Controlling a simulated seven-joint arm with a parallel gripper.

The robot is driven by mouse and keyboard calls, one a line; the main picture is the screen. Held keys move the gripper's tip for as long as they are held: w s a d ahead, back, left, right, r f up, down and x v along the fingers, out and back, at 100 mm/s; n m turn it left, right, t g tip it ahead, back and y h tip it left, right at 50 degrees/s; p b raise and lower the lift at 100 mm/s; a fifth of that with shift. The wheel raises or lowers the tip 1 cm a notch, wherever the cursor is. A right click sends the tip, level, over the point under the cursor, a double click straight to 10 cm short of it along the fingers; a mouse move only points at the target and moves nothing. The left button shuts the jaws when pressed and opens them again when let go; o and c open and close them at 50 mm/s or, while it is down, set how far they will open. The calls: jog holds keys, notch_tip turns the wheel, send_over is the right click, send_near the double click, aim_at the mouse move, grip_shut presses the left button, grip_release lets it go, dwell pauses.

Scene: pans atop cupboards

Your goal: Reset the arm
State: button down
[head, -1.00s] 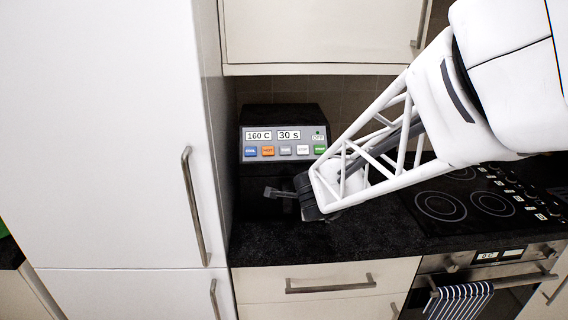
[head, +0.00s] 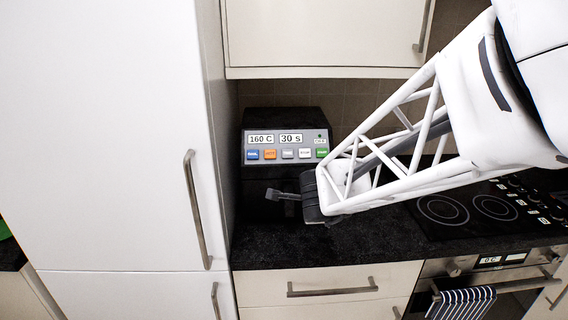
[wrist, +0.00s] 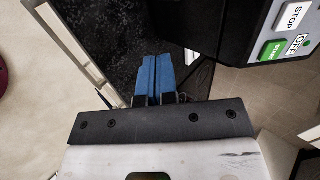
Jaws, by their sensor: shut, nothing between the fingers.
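My white lattice arm (head: 405,150) reaches in from the upper right in the head view. My gripper (head: 272,194) is at its end, pointing left, in front of the lower part of a dark appliance and above the black worktop. In the wrist view my gripper (wrist: 158,62) shows two blue fingers pressed together, with nothing between them. The dark appliance (head: 287,143) has a grey panel reading 160 C and 30 s, with several coloured buttons. Its green START and white STOP buttons (wrist: 293,16) show at the upper right of the wrist view.
A tall white cupboard (head: 110,140) stands close on the left. A wall cupboard (head: 320,35) hangs above the appliance. The black worktop (head: 290,245) is clear at the front. A hob (head: 465,208) and an oven with a striped towel (head: 460,303) are on the right.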

jog(key=s+r+n+g+y, duration=0.2)
jog(key=s+r+n+y, duration=0.3)
jog(key=s+n, duration=0.75)
jog(key=s+d+n+g+h, duration=0.2)
jog(key=s+d, duration=0.2)
jog(key=s, duration=0.3)
jog(key=s+d+n+g+h, duration=0.2)
jog(key=s+d+n+h, duration=0.1)
jog(key=s, duration=0.5)
jog(key=shift+d+g, duration=0.4)
